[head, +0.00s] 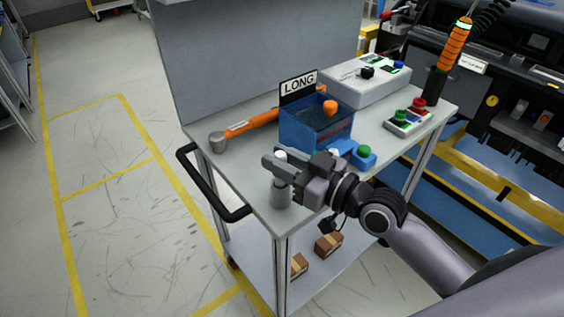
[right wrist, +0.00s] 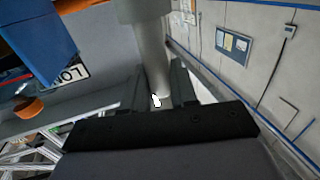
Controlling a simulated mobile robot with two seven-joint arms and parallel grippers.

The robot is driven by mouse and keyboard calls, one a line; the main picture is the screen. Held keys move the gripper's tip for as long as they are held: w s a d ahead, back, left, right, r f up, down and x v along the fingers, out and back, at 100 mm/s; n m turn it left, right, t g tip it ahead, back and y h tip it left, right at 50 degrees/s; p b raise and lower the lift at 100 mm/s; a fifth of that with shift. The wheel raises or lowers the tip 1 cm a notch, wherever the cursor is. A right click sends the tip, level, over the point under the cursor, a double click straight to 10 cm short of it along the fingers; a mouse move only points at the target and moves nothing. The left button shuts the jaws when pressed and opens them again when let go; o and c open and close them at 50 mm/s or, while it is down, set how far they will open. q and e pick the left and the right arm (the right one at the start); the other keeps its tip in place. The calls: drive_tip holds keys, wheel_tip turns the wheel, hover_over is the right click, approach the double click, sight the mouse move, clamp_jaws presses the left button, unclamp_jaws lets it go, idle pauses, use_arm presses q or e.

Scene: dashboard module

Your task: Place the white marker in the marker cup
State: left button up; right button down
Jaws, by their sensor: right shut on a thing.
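My right gripper (head: 279,166) is shut on the white marker (head: 281,155) above the near left corner of the grey cart top. The marker's pale top shows between the fingers. The grey marker cup (head: 281,193) stands on the cart directly below the fingers. In the right wrist view, the marker (right wrist: 153,65) runs from between the fingers (right wrist: 158,95) toward the wider grey cup (right wrist: 140,10). The marker stands roughly upright and in line with the cup. I cannot tell whether its lower end is inside the cup. My left gripper is not in view.
A blue bin (head: 300,132) with a LONG sign (head: 299,86) stands behind the gripper. An orange-handled tool (head: 252,123) lies to its left. Button boxes (head: 408,122) stand at the right. The black cart handle (head: 215,200) is at the left edge.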

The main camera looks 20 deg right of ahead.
drive_tip(key=shift+f, duration=0.2)
drive_tip(key=c, duration=1.2)
unclamp_jaws()
drive_tip(key=shift+c, duration=0.2)
drive_tip(key=o, duration=0.4)
drive_tip(key=shift+c, duration=0.2)
